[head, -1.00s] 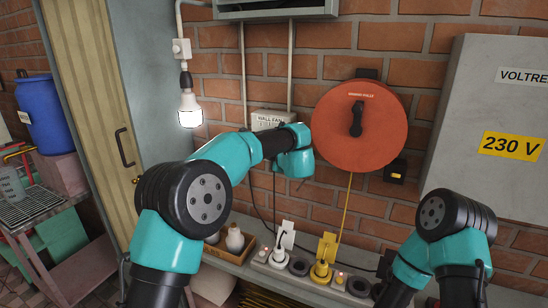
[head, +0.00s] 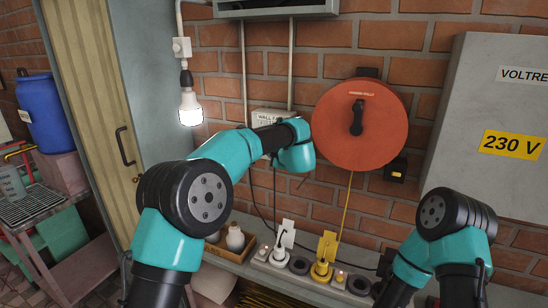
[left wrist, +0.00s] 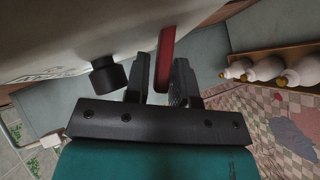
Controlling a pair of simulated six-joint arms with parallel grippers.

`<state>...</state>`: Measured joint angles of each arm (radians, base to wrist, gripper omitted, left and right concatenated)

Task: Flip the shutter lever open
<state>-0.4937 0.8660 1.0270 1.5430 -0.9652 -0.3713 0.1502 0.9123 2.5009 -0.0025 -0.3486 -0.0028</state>
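A red lever (left wrist: 166,58) shows in the left wrist view, on the underside or front of a pale box (left wrist: 70,35). My left gripper (left wrist: 162,84) is open, with one dark finger on each side of the lever. The lever looks nearer the right finger; whether it touches is unclear. In the head view, my left wrist is in front of the wall-fan box (head: 266,117), hiding part of it. The left fingers and the lever are hidden there. My right arm stands at the lower right, and its gripper is not visible.
A black round knob (left wrist: 106,75) sits left of the lever. A red cord reel (head: 378,140) hangs right of my left wrist. A shelf below holds plugs (head: 322,268) and a tray of white bulbs (head: 235,239). A lit bulb (head: 190,107) hangs at the left.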

